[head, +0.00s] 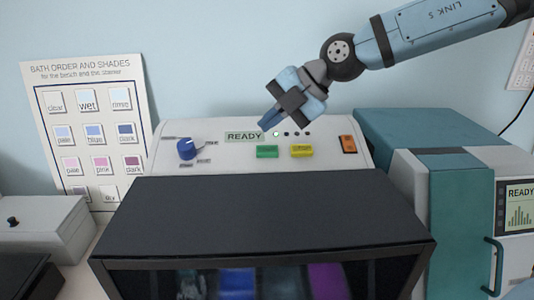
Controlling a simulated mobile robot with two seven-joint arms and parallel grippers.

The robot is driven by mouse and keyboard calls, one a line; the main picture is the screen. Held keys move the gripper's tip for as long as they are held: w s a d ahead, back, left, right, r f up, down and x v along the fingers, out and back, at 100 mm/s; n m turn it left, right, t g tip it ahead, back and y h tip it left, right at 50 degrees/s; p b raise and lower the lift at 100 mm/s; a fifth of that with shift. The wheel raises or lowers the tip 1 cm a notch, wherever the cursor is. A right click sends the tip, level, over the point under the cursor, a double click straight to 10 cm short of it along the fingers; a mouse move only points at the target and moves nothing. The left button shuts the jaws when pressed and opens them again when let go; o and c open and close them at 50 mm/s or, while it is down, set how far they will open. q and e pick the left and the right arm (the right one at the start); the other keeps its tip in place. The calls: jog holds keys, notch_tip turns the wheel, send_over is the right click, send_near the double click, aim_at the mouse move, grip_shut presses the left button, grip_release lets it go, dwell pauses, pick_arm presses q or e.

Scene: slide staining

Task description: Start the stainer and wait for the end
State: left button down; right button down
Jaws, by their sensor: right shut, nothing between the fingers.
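The stainer (220,176) stands in the middle, with a dark lid and a pale control panel at the back. Its display (244,136) reads READY. A green button (267,152), a yellow button (302,151), an orange rocker switch (348,144) and a blue knob (187,149) sit on the panel. One small lamp (276,133) near the display glows pale green; the others beside it are dark. My right gripper (268,124) is shut and empty, in front of the panel near the display, above the green button. My left gripper is not in view.
A teal and white machine (430,165) with a handle and a READY screen (518,207) stands at the right. A bath order board (90,120) leans on the wall at the left. A grey box (42,228) with a black knob stands at the left. Coloured baths show through the stainer's front.

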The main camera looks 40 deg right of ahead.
aim_at(267, 151)
jog(key=f, duration=0.1)
jog(key=f+b, duration=0.1)
jog(key=w+f+b, duration=0.1)
jog(key=shift+w+d+f, duration=0.1)
jog(key=shift+d+f, duration=0.3)
jog(key=shift+w+d+f+b, duration=0.1)
jog(key=shift+w+f+b, duration=0.1)
jog(key=shift+f+b, duration=0.25)
jog(key=shift+r, duration=0.1)
dwell(1.3)
jog(key=shift+w+d+f+b, duration=0.15)
jog(key=shift+f+b, duration=0.25)
jog(key=shift+b, duration=0.25)
